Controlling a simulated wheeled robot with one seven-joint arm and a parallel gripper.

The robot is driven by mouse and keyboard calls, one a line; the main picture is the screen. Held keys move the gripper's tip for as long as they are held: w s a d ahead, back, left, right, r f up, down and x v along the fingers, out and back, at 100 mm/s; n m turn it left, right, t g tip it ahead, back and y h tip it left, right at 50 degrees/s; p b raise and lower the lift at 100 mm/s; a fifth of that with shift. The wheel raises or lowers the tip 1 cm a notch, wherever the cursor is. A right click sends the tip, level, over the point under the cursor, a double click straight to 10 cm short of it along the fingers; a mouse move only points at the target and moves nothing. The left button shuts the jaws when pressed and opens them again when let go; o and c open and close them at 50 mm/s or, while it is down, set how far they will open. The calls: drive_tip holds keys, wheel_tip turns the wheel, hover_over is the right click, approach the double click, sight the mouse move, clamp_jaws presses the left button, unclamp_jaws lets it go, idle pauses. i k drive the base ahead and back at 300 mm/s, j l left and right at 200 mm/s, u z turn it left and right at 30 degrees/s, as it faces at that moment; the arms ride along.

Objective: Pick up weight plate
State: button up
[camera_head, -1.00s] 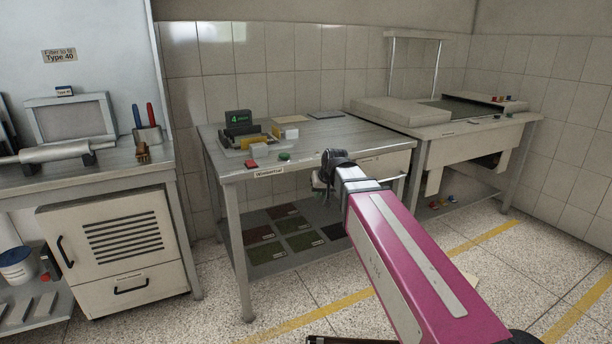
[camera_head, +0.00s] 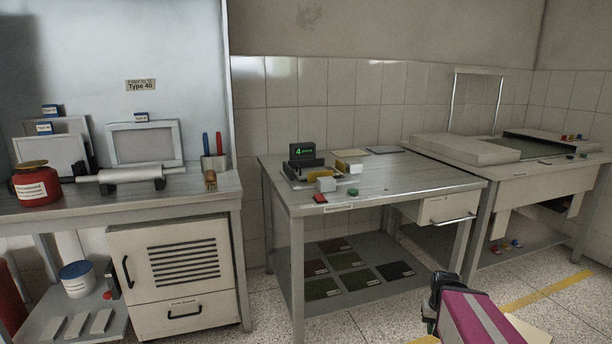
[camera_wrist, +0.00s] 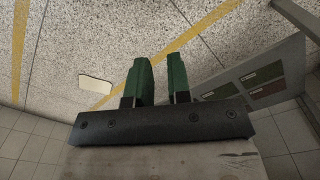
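I cannot tell for sure which thing is the weight plate. Grey flat slabs (camera_head: 77,327) lie on the low shelf under the left bench, and they may be weight plates. My gripper (camera_head: 441,288) is low at the lower right of the head view, in front of the middle table and far from those slabs. In the wrist view its two green fingers (camera_wrist: 161,82) are apart with an empty gap. The wrist view shows floor below, and the slabs are not in it.
The middle table (camera_head: 400,180) holds a small machine with a green display (camera_head: 304,149). The left bench (camera_head: 205,185) carries a red jar (camera_head: 36,184) and a roller (camera_head: 130,174). A pale flat piece (camera_wrist: 95,85) lies on the floor. Open floor lies in front.

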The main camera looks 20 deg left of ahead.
sight(301, 174)
drive_tip(key=j+z, duration=0.1)
drive_tip(key=j, duration=0.5)
drive_tip(key=k+j+z, duration=0.1)
drive_tip(key=j, duration=1.1)
drive_tip(key=k+j+z, duration=0.15)
drive_tip(key=j, duration=0.45)
drive_tip(key=k+j+z, duration=0.1)
drive_tip(key=j, duration=0.5)
